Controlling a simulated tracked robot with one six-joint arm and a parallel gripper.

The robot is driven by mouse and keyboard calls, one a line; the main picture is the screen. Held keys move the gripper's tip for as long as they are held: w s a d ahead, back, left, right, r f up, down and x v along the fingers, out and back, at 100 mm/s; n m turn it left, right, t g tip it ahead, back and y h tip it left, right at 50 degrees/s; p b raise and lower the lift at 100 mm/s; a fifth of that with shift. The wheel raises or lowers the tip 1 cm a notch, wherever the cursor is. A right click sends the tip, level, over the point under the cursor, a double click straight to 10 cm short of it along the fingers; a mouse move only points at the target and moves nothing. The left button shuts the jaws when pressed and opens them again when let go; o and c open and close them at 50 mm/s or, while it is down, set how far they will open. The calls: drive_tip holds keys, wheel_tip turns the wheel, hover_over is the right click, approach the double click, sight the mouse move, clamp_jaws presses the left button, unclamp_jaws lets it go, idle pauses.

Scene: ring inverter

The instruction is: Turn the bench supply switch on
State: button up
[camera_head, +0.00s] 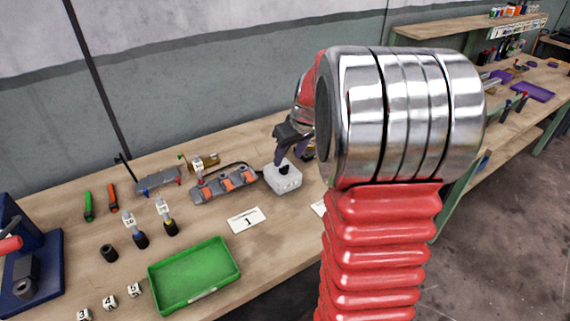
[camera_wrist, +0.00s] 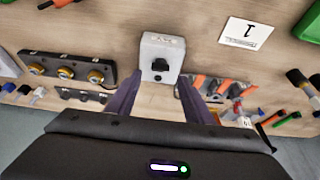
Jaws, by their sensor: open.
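The bench supply switch is a light grey box (camera_head: 286,184) with a black knob (camera_head: 283,170) on the workbench. In the wrist view the box (camera_wrist: 148,47) sits upper centre, just ahead of my fingertips, with its black knob (camera_wrist: 160,65) facing me and blurred dark lettering beside it. My gripper (camera_head: 282,157) is above and close to the box, partly behind my arm. In the wrist view my gripper (camera_wrist: 158,88) is open, its purple fingers apart with nothing between them. I cannot tell whether they touch the knob, or which setting the knob is at.
A grey block with orange parts (camera_head: 225,184) stands left of the box. A panel with brass fittings (camera_wrist: 68,68) lies on the box's other side. A card marked 1 (camera_head: 247,221), a green tray (camera_head: 195,273) and several small bottles and dice share the bench. A wall runs behind.

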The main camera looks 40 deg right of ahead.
sight(284, 166)
drive_tip(key=shift+x, duration=2.75)
drive_tip(key=shift+a, duration=0.1)
drive_tip(key=c, duration=1)
